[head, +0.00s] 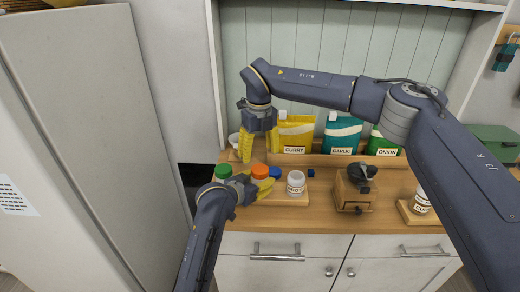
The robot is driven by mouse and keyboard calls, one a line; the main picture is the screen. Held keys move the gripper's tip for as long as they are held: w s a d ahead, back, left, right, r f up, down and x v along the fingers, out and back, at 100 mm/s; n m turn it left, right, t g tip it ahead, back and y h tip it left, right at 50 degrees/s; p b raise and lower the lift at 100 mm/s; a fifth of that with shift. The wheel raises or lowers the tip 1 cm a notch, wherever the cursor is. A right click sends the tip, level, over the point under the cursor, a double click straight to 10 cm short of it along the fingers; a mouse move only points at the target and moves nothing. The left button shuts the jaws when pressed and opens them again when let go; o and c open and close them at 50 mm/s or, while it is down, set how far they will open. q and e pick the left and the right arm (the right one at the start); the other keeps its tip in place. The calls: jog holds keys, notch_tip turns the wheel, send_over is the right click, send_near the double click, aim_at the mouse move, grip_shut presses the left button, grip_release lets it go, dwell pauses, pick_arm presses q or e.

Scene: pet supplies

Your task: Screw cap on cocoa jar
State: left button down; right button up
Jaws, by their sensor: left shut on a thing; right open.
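My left gripper (265,184) is low at the counter, its yellow fingers shut around what looks like the jar under an orange cap (259,171). The fingers hide most of that jar, and no label on it shows. My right gripper (258,146) is open, fingers pointing down, above and slightly behind the orange cap. A green-capped jar (223,172) stands to the left. A white jar (296,183) stands to the right; its label is too small to read surely. I cannot tell which is the cocoa jar. A blue piece (276,172) lies between the orange cap and the white jar.
Curry (295,134), garlic (342,136) and onion (384,143) pouches stand along the back. A wooden grinder (352,196) is right of the white jar. Another labelled jar (421,201) stands far right, partly behind my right arm. Some counter between grinder and jar is clear.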

aim_at(260, 169)
jog(key=n, duration=0.6)
jog(key=shift+r, duration=0.35)
jog(key=n, duration=0.6)
jog(key=shift+r, duration=0.25)
jog(key=n, duration=0.6)
jog(key=shift+s+d+r, duration=0.1)
jog(key=n, duration=0.6)
jog(key=shift+s+d+n, duration=0.1)
jog(key=shift+n, duration=0.3)
jog(key=shift+f, duration=4)
